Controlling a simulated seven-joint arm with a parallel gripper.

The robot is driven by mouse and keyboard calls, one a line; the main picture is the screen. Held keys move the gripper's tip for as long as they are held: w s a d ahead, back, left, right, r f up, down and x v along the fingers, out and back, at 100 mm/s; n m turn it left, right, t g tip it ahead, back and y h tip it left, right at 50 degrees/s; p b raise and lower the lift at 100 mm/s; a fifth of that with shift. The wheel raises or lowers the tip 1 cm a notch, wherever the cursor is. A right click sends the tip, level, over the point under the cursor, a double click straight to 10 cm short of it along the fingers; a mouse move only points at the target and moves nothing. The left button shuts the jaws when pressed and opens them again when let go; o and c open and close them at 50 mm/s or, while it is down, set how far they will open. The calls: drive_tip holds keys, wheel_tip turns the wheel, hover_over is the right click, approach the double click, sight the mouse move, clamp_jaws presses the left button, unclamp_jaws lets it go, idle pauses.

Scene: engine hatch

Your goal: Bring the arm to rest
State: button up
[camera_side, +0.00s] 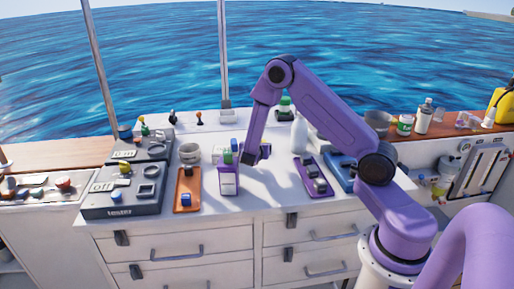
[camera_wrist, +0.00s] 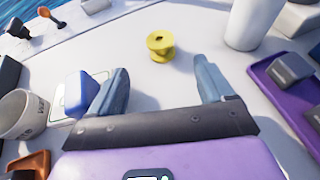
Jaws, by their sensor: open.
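My purple arm is bent over the white counter (camera_side: 275,195) in the side view, with its end low over the middle of the counter. My gripper (camera_wrist: 163,84) shows two blue-grey fingers spread wide apart in the wrist view, with nothing between them. A yellow spool (camera_wrist: 160,46) stands on the counter beyond the fingertips, apart from them. In the side view my gripper (camera_side: 258,155) is small and partly hidden, close to a purple box (camera_side: 228,181) with a pale label.
An orange tray (camera_side: 187,203) and a dark tester case (camera_side: 122,204) lie to the left. A purple tray (camera_side: 305,171), a blue tray (camera_side: 340,178) and a white bottle (camera_side: 299,137) stand to the right. A white cup (camera_wrist: 22,116) and blue block (camera_wrist: 80,94) sit near the left finger.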

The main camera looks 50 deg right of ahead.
drive_tip(key=s+a+r+m+g+y, duration=0.15)
drive_tip(key=s+a+r+m, duration=0.25)
drive_tip(key=s+a+r, duration=0.4)
drive_tip(key=s+a+r+m+g+y, duration=0.1)
drive_tip(key=s+a+m+y, duration=0.1)
drive_tip(key=s+a, duration=0.4)
drive_tip(key=s+a+r+m+g+y, duration=0.1)
drive_tip(key=s+a+y, duration=0.4)
drive_tip(key=s, duration=0.7)
drive_tip(key=s+a+r+m+g+y, duration=0.1)
drive_tip(key=s+a+m+g+y, duration=0.2)
drive_tip(key=s+a, duration=0.3)
drive_tip(key=s+m, duration=0.1)
drive_tip(key=s, duration=0.2)
drive_tip(key=shift+s+a+r+y, duration=0.2)
drive_tip(key=shift+a+r+y, duration=0.05)
drive_tip(key=shift+a+y, duration=0.15)
